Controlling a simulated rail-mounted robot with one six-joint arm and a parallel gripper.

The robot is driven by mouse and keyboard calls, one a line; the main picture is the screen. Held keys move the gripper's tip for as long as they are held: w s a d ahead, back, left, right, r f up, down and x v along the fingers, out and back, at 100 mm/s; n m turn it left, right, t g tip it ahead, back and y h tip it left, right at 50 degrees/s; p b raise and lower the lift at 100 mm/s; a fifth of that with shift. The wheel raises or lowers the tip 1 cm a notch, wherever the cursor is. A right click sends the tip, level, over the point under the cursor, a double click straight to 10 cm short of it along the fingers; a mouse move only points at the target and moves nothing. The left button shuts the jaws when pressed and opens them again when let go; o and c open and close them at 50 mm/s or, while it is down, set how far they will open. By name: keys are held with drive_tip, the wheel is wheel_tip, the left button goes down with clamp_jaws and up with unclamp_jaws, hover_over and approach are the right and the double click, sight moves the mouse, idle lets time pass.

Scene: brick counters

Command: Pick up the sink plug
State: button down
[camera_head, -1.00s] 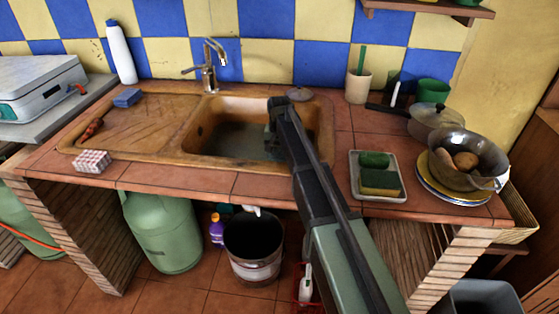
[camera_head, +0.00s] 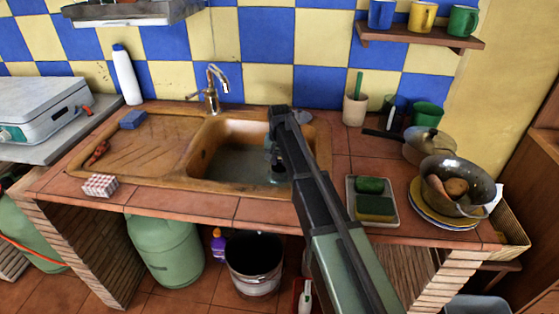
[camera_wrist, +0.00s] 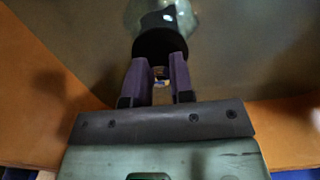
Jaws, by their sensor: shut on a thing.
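The sink (camera_head: 228,127) is an orange-brown basin with murky water, set in the tiled counter. My gripper (camera_head: 272,158) reaches down into its right part, and my arm hides some of the basin. In the wrist view my gripper (camera_wrist: 159,66) has its two purple fingers on a black round piece, which looks like the sink plug (camera_wrist: 160,43). A pale, glassy round shape (camera_wrist: 160,14) lies just beyond it; I cannot tell whether it is part of the plug or the drain. The plug is not clear in the head view.
The tap (camera_head: 212,88) stands behind the basin. A sponge tray (camera_head: 372,219), a pot (camera_head: 428,148) and a bowl on plates (camera_head: 455,185) are at right. A blue sponge (camera_head: 132,120) and a white bottle (camera_head: 126,76) are at left. A mug shelf (camera_head: 420,38) hangs above.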

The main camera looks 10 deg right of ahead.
sight(280, 159)
wheel_tip(280, 159, up, 14)
drive_tip(key=p, duration=1.1)
drive_tip(key=shift+p, duration=0.3)
drive_tip(key=shift+r, duration=0.15)
